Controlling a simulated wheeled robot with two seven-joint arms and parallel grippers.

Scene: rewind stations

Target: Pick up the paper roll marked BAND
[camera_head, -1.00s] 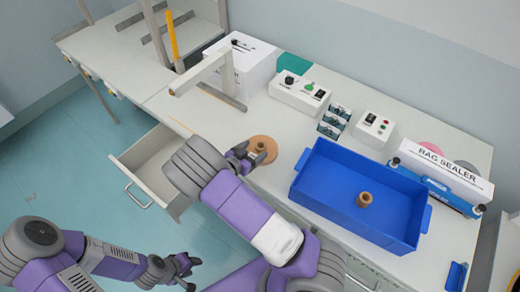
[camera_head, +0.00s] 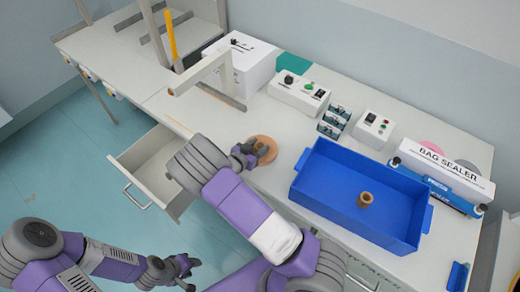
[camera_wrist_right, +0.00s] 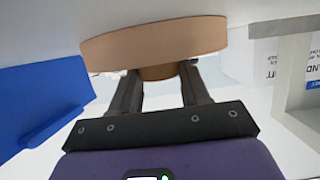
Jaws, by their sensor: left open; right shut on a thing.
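My right gripper (camera_head: 246,153) is at the roll's left side. In the right wrist view the gripper (camera_wrist_right: 160,82) is shut on the roll's brown core (camera_wrist_right: 158,72), with the tan disc (camera_wrist_right: 155,40) beyond the fingertips. I cannot tell whether the roll is clear of the bench. My left gripper (camera_head: 183,270) is open and empty, low over the floor at the lower left.
The blue crate (camera_head: 312,215) holds a small brown core (camera_head: 365,199). A bag sealer (camera_head: 440,172), control boxes (camera_head: 297,92) and a white box (camera_head: 243,62) stand behind. A drawer (camera_head: 150,165) is open at the front left. A metal stand (camera_head: 205,72) rises behind the roll.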

